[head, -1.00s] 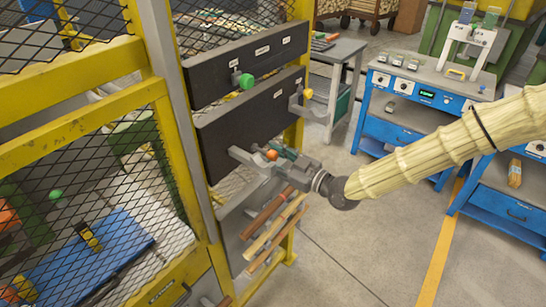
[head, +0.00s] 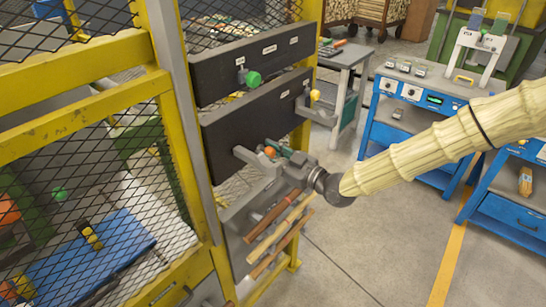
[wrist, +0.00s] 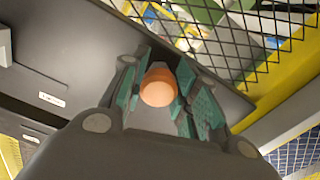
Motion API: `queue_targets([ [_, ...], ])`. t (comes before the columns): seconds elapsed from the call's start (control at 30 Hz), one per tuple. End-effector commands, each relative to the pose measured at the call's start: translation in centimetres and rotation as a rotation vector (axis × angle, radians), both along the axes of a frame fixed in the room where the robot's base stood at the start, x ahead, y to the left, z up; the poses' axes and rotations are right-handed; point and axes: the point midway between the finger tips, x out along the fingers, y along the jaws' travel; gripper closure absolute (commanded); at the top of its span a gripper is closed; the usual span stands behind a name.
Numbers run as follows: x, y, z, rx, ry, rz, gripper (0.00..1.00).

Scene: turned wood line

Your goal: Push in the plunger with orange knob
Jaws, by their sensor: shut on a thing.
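The plunger's orange knob (head: 270,152) sits in front of the lower black panel (head: 222,125), beside a grey bracket (head: 240,152). My gripper (head: 278,153) is at the knob, reaching in from the right. In the wrist view the orange knob (wrist: 159,87) lies between the green finger pads of my gripper (wrist: 160,95), which is shut on it. The plunger's rod is hidden behind the knob and fingers.
A green knob (head: 252,78) stands out from the upper black panel (head: 220,72). A yellow knob (head: 315,95) on a grey bracket is up and right. Yellow posts and mesh fencing (head: 95,170) stand left. Open floor lies right.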

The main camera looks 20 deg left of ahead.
Motion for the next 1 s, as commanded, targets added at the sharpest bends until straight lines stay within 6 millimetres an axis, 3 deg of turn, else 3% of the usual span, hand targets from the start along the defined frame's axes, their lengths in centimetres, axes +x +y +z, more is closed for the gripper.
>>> queue_targets([
  [0.07, 0.1, 0.2, 0.2, 0.003, -0.002, 0.0, 1.0],
  [0.1, 0.1, 0.2, 0.2, 0.003, -0.002, 0.0, 0.63],
  [0.2, 0.1, 0.1, 0.2, 0.002, -0.002, 0.0, 0.47],
  [0.67, -0.2, -1.0, 0.2, 0.001, -0.001, -0.002, 0.47],
  [1.0, -2.2, -6.5, 0.2, 0.001, -0.002, -0.003, 0.47],
])
